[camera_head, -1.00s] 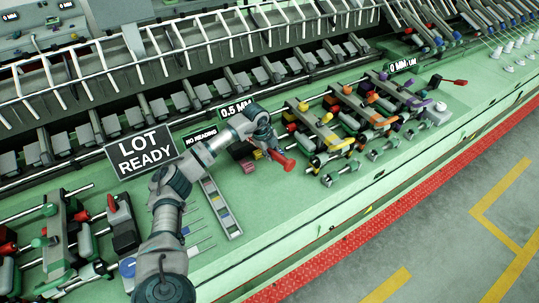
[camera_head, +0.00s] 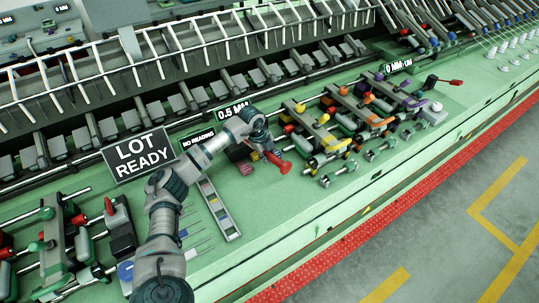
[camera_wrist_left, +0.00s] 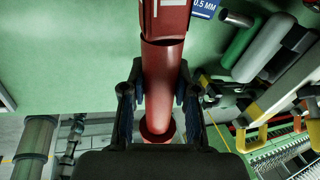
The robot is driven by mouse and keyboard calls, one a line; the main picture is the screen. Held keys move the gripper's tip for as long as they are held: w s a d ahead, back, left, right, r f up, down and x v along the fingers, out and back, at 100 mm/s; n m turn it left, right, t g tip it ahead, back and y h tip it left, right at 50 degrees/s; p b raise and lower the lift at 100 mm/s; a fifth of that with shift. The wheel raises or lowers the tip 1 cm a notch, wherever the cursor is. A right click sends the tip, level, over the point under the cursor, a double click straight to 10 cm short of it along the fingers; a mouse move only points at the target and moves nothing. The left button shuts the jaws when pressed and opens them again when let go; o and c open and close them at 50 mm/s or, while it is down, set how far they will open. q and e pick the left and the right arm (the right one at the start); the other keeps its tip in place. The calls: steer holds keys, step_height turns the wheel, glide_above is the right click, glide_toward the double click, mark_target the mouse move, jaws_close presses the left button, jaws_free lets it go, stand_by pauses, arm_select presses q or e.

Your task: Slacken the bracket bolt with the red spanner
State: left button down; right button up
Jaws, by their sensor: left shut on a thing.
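My left gripper (camera_head: 266,150) is low over the green bench top, in front of the 0.5 MM sign. It is shut on a red tool (camera_head: 279,163), taken to be the red spanner. In the left wrist view a thick red round handle (camera_wrist_left: 163,68) runs between the two fingers (camera_wrist_left: 160,92), with a flared red end (camera_wrist_left: 157,130) nearest the palm. The tool's working end is not clear. I cannot tell which part is the bracket bolt. My right gripper is not in view.
Clamp fixtures with yellow, orange and purple parts (camera_head: 325,140) stand to the right of the gripper. A narrow tray (camera_head: 220,210) lies left of it. The LOT READY sign (camera_head: 141,154) stands behind my arm. Bare green bench top (camera_head: 275,205) lies in front.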

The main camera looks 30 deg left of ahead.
arm_select(q)
steer(key=shift+r, duration=0.1)
steer(key=shift+w+a+r, duration=0.1)
steer(key=shift+a+r, duration=0.05)
steer(key=shift+r, duration=2.25)
